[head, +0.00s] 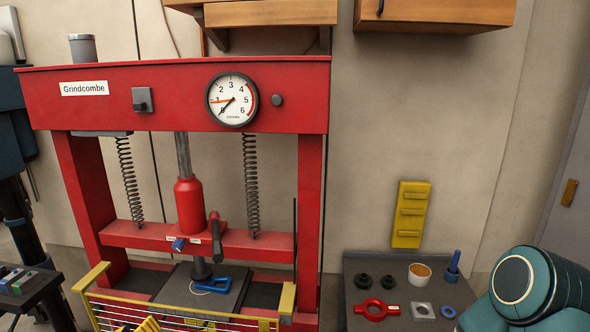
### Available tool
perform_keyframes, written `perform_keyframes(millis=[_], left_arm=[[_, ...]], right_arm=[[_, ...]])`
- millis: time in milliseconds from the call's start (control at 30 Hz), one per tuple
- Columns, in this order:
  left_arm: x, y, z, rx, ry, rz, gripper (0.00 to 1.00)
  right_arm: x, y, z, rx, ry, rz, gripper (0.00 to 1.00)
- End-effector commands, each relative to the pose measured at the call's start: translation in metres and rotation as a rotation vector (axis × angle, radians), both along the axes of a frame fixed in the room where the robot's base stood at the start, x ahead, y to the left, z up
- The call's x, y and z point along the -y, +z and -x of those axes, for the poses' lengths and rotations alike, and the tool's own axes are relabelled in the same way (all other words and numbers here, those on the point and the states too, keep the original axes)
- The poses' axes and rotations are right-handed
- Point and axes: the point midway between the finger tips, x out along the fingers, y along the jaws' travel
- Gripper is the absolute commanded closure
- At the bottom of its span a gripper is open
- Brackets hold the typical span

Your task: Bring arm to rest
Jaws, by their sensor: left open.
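My left arm comes in at the left edge, dark teal above and black below. My left gripper (22,215) is the black part hanging down there, left of the red press and apart from it. It is open, and I see nothing held in it; its fingertips are hard to make out. My right arm (530,288), teal with a pale ring on its joint, fills the lower right corner. Its gripper is out of the picture.
The red press (170,95) has a dial gauge (233,99). A blue-handled item (211,285) lies on its bed, behind a low yellow guard (92,278). A dark bench (392,272) with small parts stands right. A dark surface (40,290) with coloured blocks is lower left.

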Motion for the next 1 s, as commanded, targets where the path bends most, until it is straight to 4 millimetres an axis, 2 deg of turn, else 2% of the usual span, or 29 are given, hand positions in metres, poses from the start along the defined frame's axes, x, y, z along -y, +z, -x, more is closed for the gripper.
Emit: perform_keyframes(millis=[33,200,267,333,500,600,700,800,1000], left_arm=[[0.015,-0.02,-0.004,-0.048,-0.016,0.013,0.34],[0.061,-0.08,-0.007,-0.241,-0.066,0.036,0.34],[0.082,-0.105,-0.004,-0.327,-0.093,0.042,0.34],[0.111,-0.138,0.004,-0.444,-0.135,0.045,0.34],[0.185,-0.216,0.047,-0.761,-0.264,0.023,0.34],[0.219,-0.249,0.081,-0.932,-0.334,-0.002,0.34],[0.24,-0.271,0.111,-1.063,-0.387,-0.028,0.34],[0.252,-0.283,0.131,-1.146,-0.42,-0.046,0.34],[0.257,-0.287,0.142,-1.193,-0.435,-0.055,0.34]], right_arm=[[0.0,-0.007,0.0,0.0,0.0,0.001,1.0],[-0.001,-0.02,0.0,-0.002,0.001,0.002,1.0],[-0.001,-0.026,0.0,-0.004,0.002,0.003,1.0],[-0.001,-0.033,0.001,-0.006,0.003,0.003,1.0],[-0.002,-0.053,0.002,-0.011,0.005,0.005,1.0],[-0.003,-0.062,0.003,-0.012,0.006,0.006,1.0],[-0.003,-0.068,0.003,-0.013,0.007,0.006,1.0],[-0.003,-0.072,0.003,-0.014,0.008,0.008,1.0],[-0.003,-0.072,0.003,-0.014,0.008,0.008,1.0]])
